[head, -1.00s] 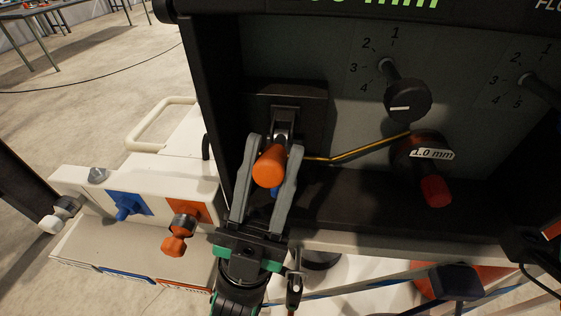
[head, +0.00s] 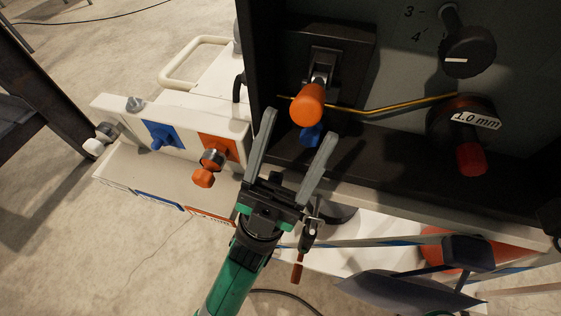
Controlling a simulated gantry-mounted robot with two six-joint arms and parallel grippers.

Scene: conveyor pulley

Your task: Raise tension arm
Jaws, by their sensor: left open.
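The tension arm (head: 319,74) is a short metal lever with an orange cylindrical knob (head: 308,104) at its end, mounted on a dark block in the machine's recess. A yellow filament (head: 390,108) runs from beside the knob to the right. A blue part (head: 311,135) shows just below the knob. My left gripper (head: 301,129) is open, its grey fingers spread below and to either side of the orange knob. The fingers do not appear to touch the knob.
A dark selector knob (head: 467,52) and a spool marked 1.0 mm with a red handle (head: 470,157) are at right. A white box (head: 110,105) with blue and orange valves (head: 160,135) stands at left. A white ledge (head: 380,201) runs below the recess.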

